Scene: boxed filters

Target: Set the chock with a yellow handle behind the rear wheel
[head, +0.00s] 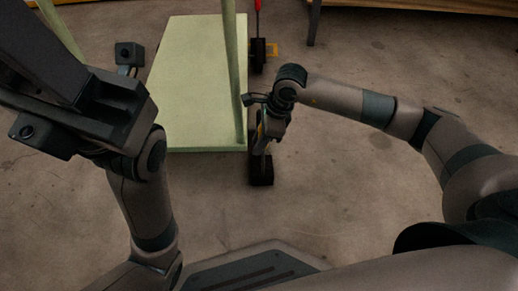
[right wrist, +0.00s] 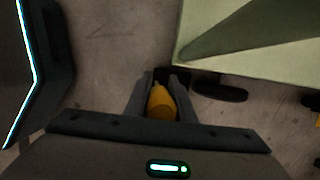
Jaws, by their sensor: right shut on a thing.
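The chock's yellow handle (right wrist: 161,103) is between the closed fingers of my right gripper (right wrist: 160,95). In the head view my right gripper (head: 265,130) points down beside the cart's near right corner. A black block (head: 261,172), seemingly the chock's body, shows below it; whether it touches the floor I cannot tell. The rear wheel (right wrist: 220,92) is a dark shape under the deck in the right wrist view, with a seeming gap to the handle. The gripper largely hides it in the head view. My left gripper (head: 90,115) is raised at upper left; its fingers are unclear.
The pale green cart deck (head: 195,85) with upright posts (head: 234,70) stands left of my right gripper. Another wheel (head: 257,55) is farther along, with a yellow piece (head: 272,49) and a red handle (head: 258,4) near it. The floor (head: 350,165) to the right is clear.

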